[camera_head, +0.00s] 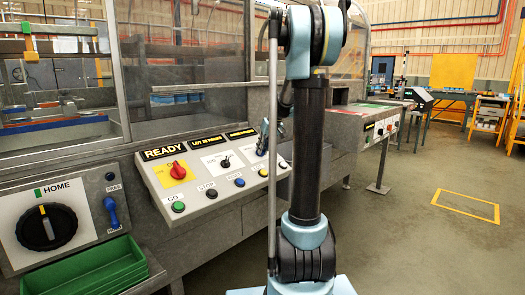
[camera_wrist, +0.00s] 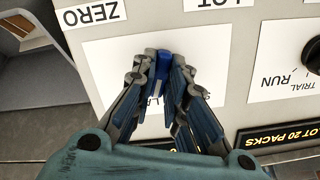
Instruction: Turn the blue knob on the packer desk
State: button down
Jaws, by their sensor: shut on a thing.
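The blue knob (camera_wrist: 162,66) sits on a white label plate (camera_wrist: 100,68) on the packer desk's sloped panel. My gripper (camera_wrist: 160,60) is shut on it, with one fingertip on each side, in the wrist view. The fingers hide part of the knob and most of the plate's lettering. In the head view my gripper (camera_head: 264,136) reaches down to the right part of the desk panel (camera_head: 215,205). There the knob is too small and covered to make out, and its turn angle is unclear.
A red knob (camera_head: 177,170) on a yellow plate and a black switch (camera_head: 226,162) stand left of my gripper. Push buttons, including a blue one (camera_head: 240,182), line the panel's front edge. A green bin (camera_head: 95,272) is at lower left. Floor on the right is open.

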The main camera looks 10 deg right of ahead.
jog(key=n, duration=0.5)
jog(key=shift+n+t, duration=0.3)
jog(key=shift+n, duration=2.1)
jog(key=c, duration=1.6)
grip_release()
jog(key=shift+d, duration=0.1)
jog(key=v, duration=1.1)
jog(key=shift+r, duration=0.45)
jog(key=shift+s+h, duration=0.15)
jog(key=shift+h, duration=0.15)
